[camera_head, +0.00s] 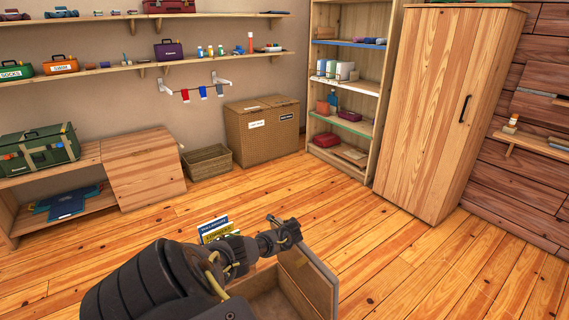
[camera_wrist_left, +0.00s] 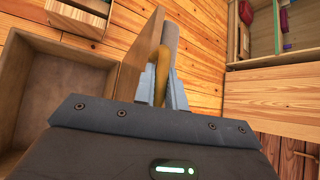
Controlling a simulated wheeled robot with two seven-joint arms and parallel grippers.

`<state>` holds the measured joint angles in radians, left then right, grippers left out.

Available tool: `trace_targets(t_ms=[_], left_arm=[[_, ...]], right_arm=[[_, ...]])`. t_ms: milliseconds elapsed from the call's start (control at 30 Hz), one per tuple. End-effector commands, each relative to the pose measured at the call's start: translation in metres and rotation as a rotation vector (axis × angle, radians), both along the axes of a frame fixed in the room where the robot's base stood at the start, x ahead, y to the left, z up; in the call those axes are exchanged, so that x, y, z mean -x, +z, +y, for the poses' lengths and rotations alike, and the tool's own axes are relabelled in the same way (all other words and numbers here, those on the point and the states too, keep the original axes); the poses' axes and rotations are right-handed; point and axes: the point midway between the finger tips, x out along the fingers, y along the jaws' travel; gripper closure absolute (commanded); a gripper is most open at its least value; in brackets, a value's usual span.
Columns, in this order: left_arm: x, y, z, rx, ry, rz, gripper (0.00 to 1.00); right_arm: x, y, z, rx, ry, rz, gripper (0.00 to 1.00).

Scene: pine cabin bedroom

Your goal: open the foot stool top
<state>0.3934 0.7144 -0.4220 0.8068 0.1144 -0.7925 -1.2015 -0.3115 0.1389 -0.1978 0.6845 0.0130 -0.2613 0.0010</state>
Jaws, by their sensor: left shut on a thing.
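The foot stool (camera_head: 262,291) is a wooden box at the bottom of the head view, partly hidden by my left arm. Its top (camera_head: 312,272) stands raised, roughly upright, along the box's right side. In the left wrist view the open stool box (camera_wrist_left: 55,75) is at the left, and the top (camera_wrist_left: 138,52) shows nearly edge-on beside my fingers. My left gripper (camera_head: 280,236) is at the upper edge of the top and shut on a tan part of it, seen between the fingers in the left wrist view (camera_wrist_left: 160,80). My right gripper is out of view.
Blue and yellow books (camera_head: 215,229) stand behind my left arm; their support is hidden. A low bench (camera_head: 145,168), wicker basket (camera_head: 207,161) and hamper (camera_head: 262,130) line the back wall. A shelf unit (camera_head: 347,88) and wardrobe (camera_head: 440,110) stand right. The floor (camera_head: 430,265) right of the stool is clear.

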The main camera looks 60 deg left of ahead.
Motion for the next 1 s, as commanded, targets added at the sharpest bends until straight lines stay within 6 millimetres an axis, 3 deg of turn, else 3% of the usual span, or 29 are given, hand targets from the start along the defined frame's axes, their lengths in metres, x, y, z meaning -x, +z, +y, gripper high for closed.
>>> trace_targets(t_ms=[33,200,633,1000], left_arm=[[0.0,0.0,0.0,-0.001,0.001,-0.002,0.85],[0.0,0.0,0.0,-0.001,0.0,-0.001,0.66],[0.003,0.01,-0.008,-0.001,-0.003,0.001,0.66],[0.022,0.05,-0.052,-0.001,-0.005,-0.001,0.66]], right_arm=[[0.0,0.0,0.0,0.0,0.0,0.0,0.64],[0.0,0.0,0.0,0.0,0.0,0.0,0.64],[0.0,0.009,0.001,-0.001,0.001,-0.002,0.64],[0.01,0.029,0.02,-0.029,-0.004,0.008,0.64]])
